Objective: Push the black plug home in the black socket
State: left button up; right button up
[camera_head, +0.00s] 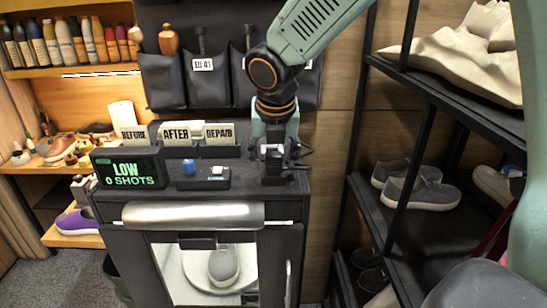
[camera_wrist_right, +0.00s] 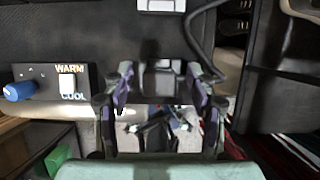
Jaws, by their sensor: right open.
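My right gripper (camera_head: 270,155) reaches down over the right end of the black cabinet top in the head view. In the right wrist view its two fingers (camera_wrist_right: 160,88) are apart, on either side of a dark block (camera_wrist_right: 160,82) that looks like the black plug. The block does not look clamped. A black cable (camera_wrist_right: 192,38) curves beside the right finger; part of it shows in the head view (camera_head: 304,152). I cannot make out the black socket or how far the plug sits in it. My left gripper is not in view.
The cabinet top holds a display reading "LOW 0 SHOTS" (camera_head: 128,168), a small box with a blue knob (camera_head: 190,168) and a switch, and label cards (camera_head: 176,134). A lit booth below holds a shoe (camera_head: 223,266). A shoe rack (camera_head: 445,222) stands right.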

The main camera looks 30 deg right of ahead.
jog(key=v, duration=0.7)
jog(key=shift+w+f, duration=0.1)
jog(key=shift+s, duration=0.2)
